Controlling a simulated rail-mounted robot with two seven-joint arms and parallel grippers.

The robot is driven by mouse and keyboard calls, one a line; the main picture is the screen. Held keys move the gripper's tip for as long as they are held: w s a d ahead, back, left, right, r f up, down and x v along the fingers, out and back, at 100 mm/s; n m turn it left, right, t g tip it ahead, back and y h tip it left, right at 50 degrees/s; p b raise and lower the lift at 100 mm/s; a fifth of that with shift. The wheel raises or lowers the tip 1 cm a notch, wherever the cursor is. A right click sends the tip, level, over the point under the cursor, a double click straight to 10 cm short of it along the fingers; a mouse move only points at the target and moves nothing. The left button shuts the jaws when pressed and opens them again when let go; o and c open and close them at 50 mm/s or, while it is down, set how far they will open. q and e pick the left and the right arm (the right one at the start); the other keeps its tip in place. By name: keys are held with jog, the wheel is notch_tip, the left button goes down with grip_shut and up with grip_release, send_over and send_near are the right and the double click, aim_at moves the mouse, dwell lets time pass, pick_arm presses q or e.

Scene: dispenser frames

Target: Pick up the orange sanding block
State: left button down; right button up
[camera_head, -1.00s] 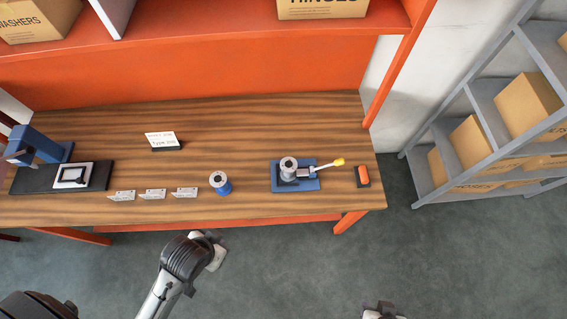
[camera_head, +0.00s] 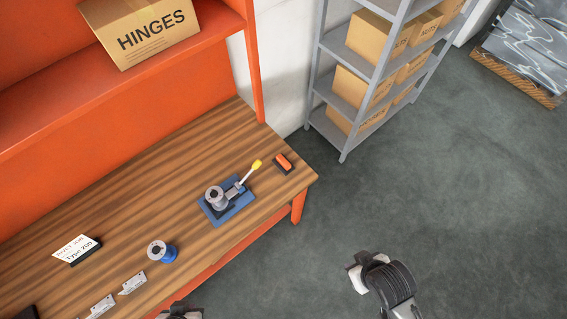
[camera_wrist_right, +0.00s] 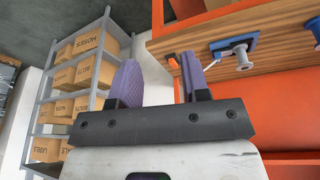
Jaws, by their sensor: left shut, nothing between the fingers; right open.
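The orange sanding block (camera_head: 284,161) has a dark base and lies on the wooden workbench (camera_head: 190,160), near its right end. In the right wrist view, the block (camera_wrist_right: 172,64) shows beyond and between the fingers, near the right one, at the bench edge. My right gripper (camera_head: 356,274) is open and empty, over the floor off the bench's front right side and apart from the block. Its two purple fingers (camera_wrist_right: 158,62) are spread in the wrist view. My left gripper (camera_head: 190,314) is shut and empty at the bottom edge of the head view, mostly cut off.
A blue fixture (camera_head: 228,208) with a metal spool and yellow-tipped lever stands left of the block. A blue-based spool (camera_head: 161,251), metal plates (camera_head: 131,283) and a sign (camera_head: 77,249) lie further left. A grey shelf (camera_head: 342,155) with boxes stands behind right.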

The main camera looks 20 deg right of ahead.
jog(key=shift+o, duration=0.4)
jog(key=shift+a, duration=0.15)
jog(key=o, duration=0.9)
